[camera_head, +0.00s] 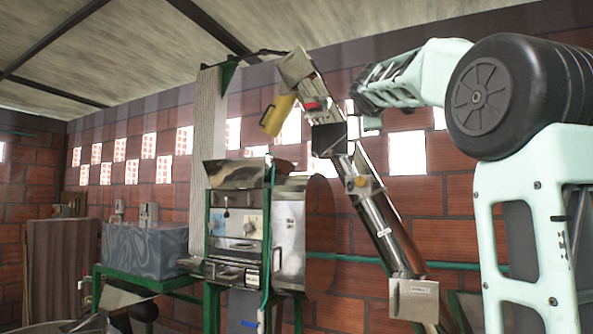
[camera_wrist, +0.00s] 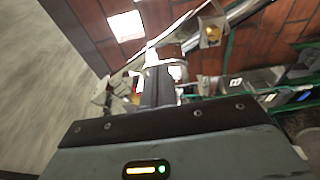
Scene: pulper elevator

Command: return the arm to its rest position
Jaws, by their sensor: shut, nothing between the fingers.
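My arm is pale mint with a large black joint at the right of the head view. It is raised, and its forearm reaches left in front of the brick wall. My gripper is at the lower centre of the wrist view (camera_wrist: 157,82), with its dark fingers together and nothing seen between them. In the head view the arm's far end is close in the picture to the slanted metal elevator tube (camera_head: 382,225). I cannot tell the gap between them, and the fingers are not clear there.
The metal pulper machine (camera_head: 238,225) stands on a green frame at the centre. A yellow cylinder (camera_head: 278,115) hangs by the elevator's top. A grey tank (camera_head: 145,245) stands at the left. A brick wall (camera_head: 415,215) with light openings runs behind; open room shows at upper left.

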